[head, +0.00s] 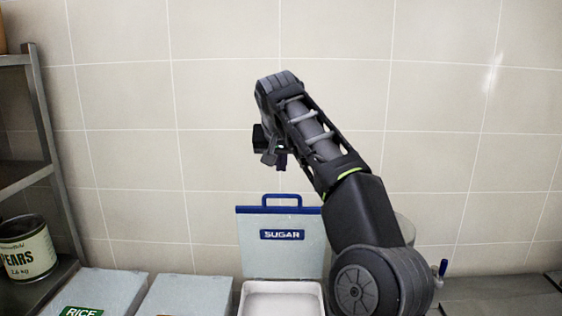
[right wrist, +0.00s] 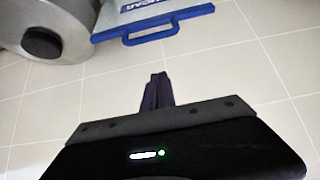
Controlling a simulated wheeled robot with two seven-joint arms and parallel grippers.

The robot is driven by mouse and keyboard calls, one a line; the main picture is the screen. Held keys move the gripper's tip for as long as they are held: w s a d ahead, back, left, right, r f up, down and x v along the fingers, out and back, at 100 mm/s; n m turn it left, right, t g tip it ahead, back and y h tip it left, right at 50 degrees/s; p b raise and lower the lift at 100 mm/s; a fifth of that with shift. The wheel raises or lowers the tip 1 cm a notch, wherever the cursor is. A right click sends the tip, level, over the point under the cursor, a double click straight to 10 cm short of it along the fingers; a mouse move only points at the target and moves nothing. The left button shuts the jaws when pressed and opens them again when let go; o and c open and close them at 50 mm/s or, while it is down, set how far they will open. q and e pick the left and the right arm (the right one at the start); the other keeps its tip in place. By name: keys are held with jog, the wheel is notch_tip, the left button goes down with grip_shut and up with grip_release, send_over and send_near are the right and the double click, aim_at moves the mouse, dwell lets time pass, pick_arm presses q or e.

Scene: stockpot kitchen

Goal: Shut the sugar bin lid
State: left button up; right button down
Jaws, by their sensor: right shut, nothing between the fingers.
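The sugar bin (head: 283,287) stands at the bottom middle of the head view, with a pale rim and an open top. Its lid (head: 283,255) stands upright against the tiled wall side, with a blue edge, a blue handle (head: 282,199) and a SUGAR label. My right gripper (head: 281,165) is above the lid and handle, apart from them, shut and empty. In the right wrist view the shut fingers (right wrist: 158,90) point toward the lid's blue handle (right wrist: 150,29), with a gap between. My right arm hides the right part of the lid. My left gripper is not in view.
A closed bin labelled RICE (head: 82,311) and another closed bin (head: 186,295) stand left of the sugar bin. A metal shelf (head: 40,120) with a can of pears (head: 27,248) is at the far left. A round metal container (right wrist: 45,35) shows beside the lid in the right wrist view.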

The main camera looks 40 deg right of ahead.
jog(key=f, duration=0.3)
jog(key=w+d+f, duration=0.1)
jog(key=f, duration=0.1)
jog(key=shift+f, duration=0.35)
jog(key=shift+s+a+f+b, duration=0.25)
jog(key=shift+s+a+b, duration=0.05)
jog(key=shift+s+a, duration=0.05)
